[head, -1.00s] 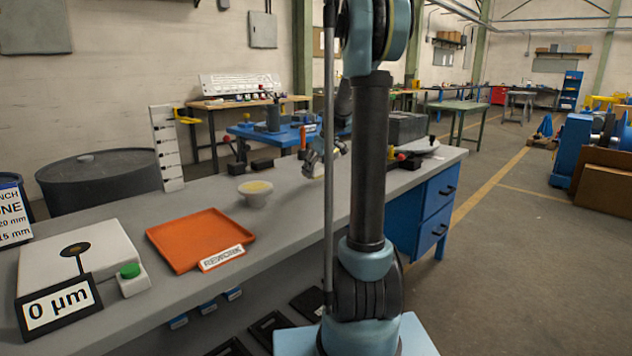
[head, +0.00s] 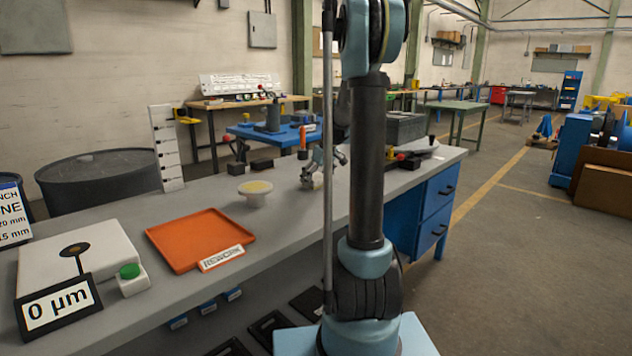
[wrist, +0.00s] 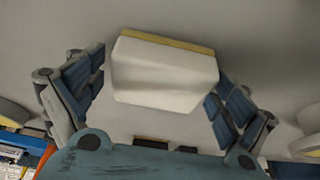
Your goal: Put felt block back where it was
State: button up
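The felt block is pale, with a tan strip along one edge. In the wrist view the felt block (wrist: 165,78) fills the middle, between my gripper's two spread blue-padded fingers (wrist: 160,93). The right finger lies against or in front of its lower right corner; the left is close beside it. I cannot tell whether the pads press on it. In the head view my gripper (head: 314,170) is low over the grey bench, right of the white bowl, partly beside my arm. The felt block is too small and covered there to make out clearly.
Small black blocks (head: 262,165) and red-knobbed and yellow-knobbed parts are behind. The grey bench top (head: 275,232) is clear in front of the bowl.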

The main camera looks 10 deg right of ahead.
jog(key=v, duration=1.2)
jog(key=s+a+f+m, duration=0.1)
jog(key=s, duration=0.6)
jog(key=s+a+f+m, duration=0.1)
jog(key=s+f, duration=0.1)
jog(key=s, duration=0.6)
jog(key=s+a+f+m+h, duration=0.1)
jog(key=s+f, duration=0.1)
jog(key=s, duration=0.6)
jog(key=shift+a+g, duration=0.25)
jog(key=shift+g, duration=0.15)
jog(key=s+f+m, duration=0.2)
jog(key=s+f, duration=0.4)
jog(key=s, duration=0.2)
jog(key=s+f+m+h, duration=0.1)
jog(key=s+f+m, duration=0.1)
jog(key=s+f, duration=0.5)
jog(key=shift+s+d+g+h, duration=0.3)
jog(key=shift+s+d, duration=0.15)
jog(key=shift+s, duration=0.75)
